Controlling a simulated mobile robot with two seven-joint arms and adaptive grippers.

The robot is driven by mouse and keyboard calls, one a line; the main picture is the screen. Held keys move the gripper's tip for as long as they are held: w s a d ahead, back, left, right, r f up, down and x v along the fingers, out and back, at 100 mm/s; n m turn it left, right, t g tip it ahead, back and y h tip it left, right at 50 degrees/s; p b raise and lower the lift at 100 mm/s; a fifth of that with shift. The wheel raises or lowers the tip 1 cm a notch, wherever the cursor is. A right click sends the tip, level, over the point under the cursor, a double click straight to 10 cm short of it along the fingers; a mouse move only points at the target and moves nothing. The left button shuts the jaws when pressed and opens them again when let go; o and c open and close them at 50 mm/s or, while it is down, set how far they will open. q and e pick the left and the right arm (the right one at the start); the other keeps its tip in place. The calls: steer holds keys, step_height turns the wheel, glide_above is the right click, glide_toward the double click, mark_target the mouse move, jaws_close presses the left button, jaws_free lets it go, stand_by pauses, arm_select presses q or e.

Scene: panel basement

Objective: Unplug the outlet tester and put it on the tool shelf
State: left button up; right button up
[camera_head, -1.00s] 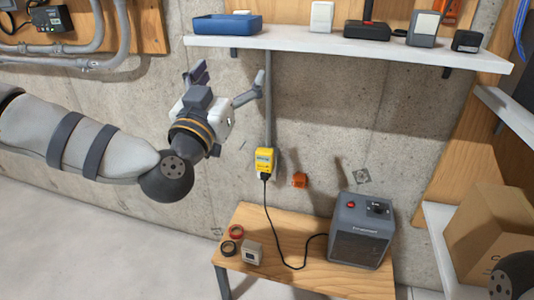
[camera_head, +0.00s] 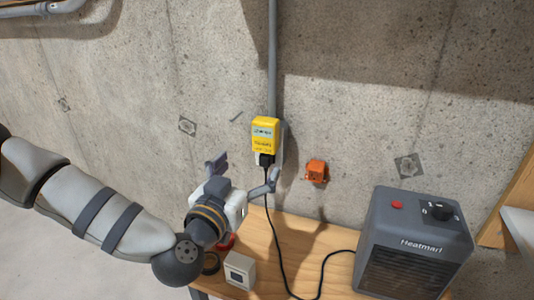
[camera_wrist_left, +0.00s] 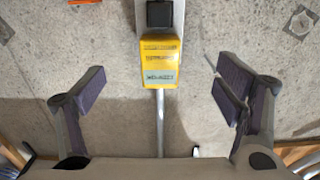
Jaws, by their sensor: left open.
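The yellow outlet tester (camera_head: 265,137) is on the wall outlet at the lower end of a grey conduit. A black plug (camera_head: 265,160) with a cord sits at the tester's lower end. My left gripper (camera_head: 243,172) is open and empty, below and to the left of the tester in the head view. In the left wrist view the tester (camera_wrist_left: 160,62) lies between and beyond the spread fingers of my left gripper (camera_wrist_left: 161,92), touching neither, with the black plug at the top. My right gripper is not in view.
A grey heater (camera_head: 415,243) stands on the wooden bench (camera_head: 285,240) at right, and the black cord runs over the bench toward it. A small white box (camera_head: 239,270) sits near my left gripper. An orange box (camera_head: 316,171) is on the wall right of the tester.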

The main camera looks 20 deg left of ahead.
mark_target(263, 148)
arm_select(q)
steer(key=shift+r, duration=0.15)
steer(key=w+b, duration=0.2)
steer(key=w, duration=0.2)
steer(key=shift+w+f+b, duration=0.15)
steer(key=shift+f+b, duration=0.25)
steer(key=w, duration=0.3)
steer(key=shift+w+d+r, duration=0.15)
steer(key=shift+r, duration=0.25)
steer(key=shift+w, duration=0.7)
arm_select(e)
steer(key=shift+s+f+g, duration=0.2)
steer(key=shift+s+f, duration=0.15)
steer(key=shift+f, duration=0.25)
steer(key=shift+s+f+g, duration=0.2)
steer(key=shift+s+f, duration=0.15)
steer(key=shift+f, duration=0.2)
arm_select(q)
steer(key=shift+p, duration=0.5)
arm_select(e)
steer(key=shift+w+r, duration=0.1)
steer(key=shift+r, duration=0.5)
